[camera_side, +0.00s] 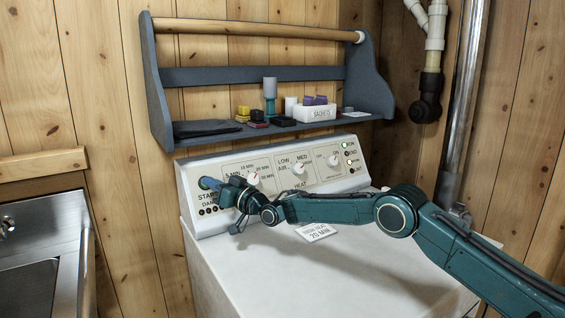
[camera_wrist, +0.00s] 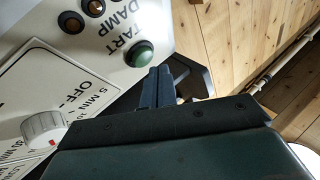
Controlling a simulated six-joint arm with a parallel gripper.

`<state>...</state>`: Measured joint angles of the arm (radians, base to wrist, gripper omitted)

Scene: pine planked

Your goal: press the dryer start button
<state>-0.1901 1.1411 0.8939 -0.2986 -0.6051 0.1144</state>
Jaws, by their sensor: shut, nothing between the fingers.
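The start button (camera_wrist: 139,54) is a round green dome on the white dryer panel, beside the "START" lettering in the wrist view. My gripper (camera_wrist: 154,73) is shut and empty, its two dark blue fingers side by side. The fingertips end right at the button's edge in the wrist view; I cannot tell whether they touch it.
A timer knob (camera_side: 253,179) sits just right of my gripper, with a heat knob (camera_side: 299,167) and another knob (camera_side: 333,160) farther right. A blue shelf (camera_side: 262,76) with small items hangs above. A card (camera_side: 316,232) lies on the otherwise clear dryer top.

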